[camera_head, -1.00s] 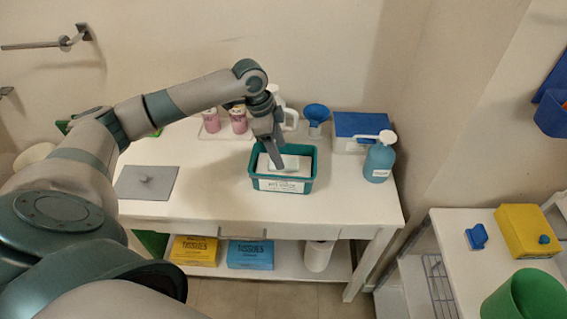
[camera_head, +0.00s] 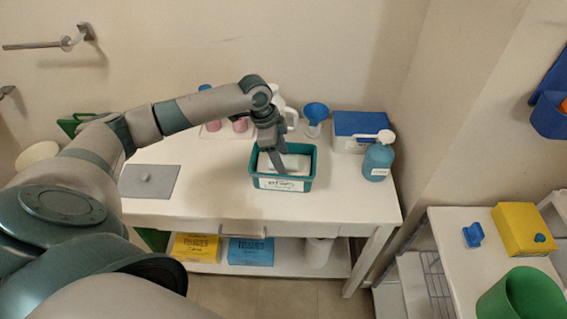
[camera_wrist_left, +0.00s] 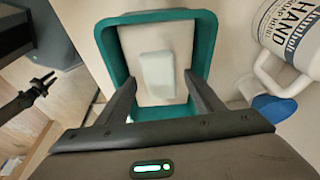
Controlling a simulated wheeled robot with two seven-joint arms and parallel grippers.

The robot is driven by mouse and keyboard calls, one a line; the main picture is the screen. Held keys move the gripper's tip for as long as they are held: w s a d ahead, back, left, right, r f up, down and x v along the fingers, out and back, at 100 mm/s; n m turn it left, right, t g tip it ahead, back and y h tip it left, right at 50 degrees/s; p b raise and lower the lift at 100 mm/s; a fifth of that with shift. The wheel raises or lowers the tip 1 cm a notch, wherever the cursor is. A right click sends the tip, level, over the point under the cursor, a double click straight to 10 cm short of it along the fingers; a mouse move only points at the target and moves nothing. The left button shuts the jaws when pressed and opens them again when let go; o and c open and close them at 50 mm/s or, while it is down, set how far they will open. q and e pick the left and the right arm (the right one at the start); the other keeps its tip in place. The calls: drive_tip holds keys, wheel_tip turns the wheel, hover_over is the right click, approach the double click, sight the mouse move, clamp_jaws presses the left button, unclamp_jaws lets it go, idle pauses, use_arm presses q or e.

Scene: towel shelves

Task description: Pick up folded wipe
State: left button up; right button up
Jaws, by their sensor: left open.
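The folded wipe (camera_wrist_left: 157,75) is a pale, nearly white rectangular pad. It lies inside a teal bin (camera_head: 310,175), on top of other pale material, and its edge shows in the head view (camera_head: 296,162). In the wrist view the teal bin's rim (camera_wrist_left: 206,40) surrounds the wipe. My left gripper (camera_head: 282,168) points down over the bin. In the wrist view its two fingers (camera_wrist_left: 158,82) are spread wide, with the wipe between and beyond them, apart from both. Whether the fingertips are below the rim is hard to tell.
The bin stands on a white table (camera_head: 225,200). A blue pump bottle (camera_head: 378,162) and a blue-lidded box (camera_head: 358,130) stand to its right.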

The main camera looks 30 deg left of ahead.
use_arm(q)
drive_tip(key=shift+f, duration=0.1)
drive_tip(key=c, duration=1.2)
